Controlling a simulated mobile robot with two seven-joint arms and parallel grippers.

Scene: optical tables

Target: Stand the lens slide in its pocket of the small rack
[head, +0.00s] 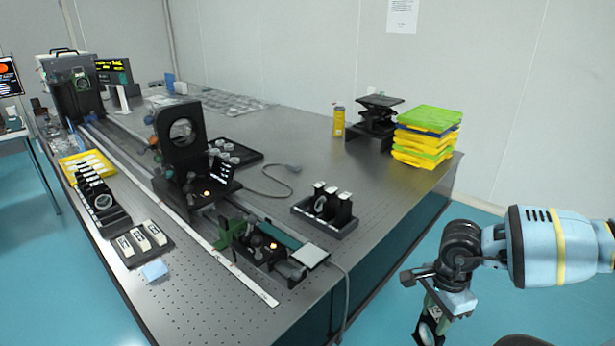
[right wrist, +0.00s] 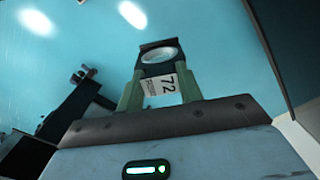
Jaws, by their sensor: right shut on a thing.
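The lens slide (right wrist: 160,58) is a dark frame with a round clear lens and a white label reading 72. My right gripper (right wrist: 159,88) is shut on it, with green fingers on both sides of the label. In the head view my right gripper (head: 432,304) is off the table's right side, above the floor, and the lens slide (head: 428,332) hangs below it, partly cut off by the frame. A small black rack (head: 318,222) with several white-topped slides upright in it stands near the table's right edge, apart from the gripper. My left gripper is not in view.
Another dark rack (head: 152,257) with white-labelled pieces and a longer slide rack (head: 118,219) stand on the left. A rail with a large black lens mount (head: 183,158) runs along the optical table (head: 300,130). Stacked coloured trays (head: 427,138) stand at the far right corner.

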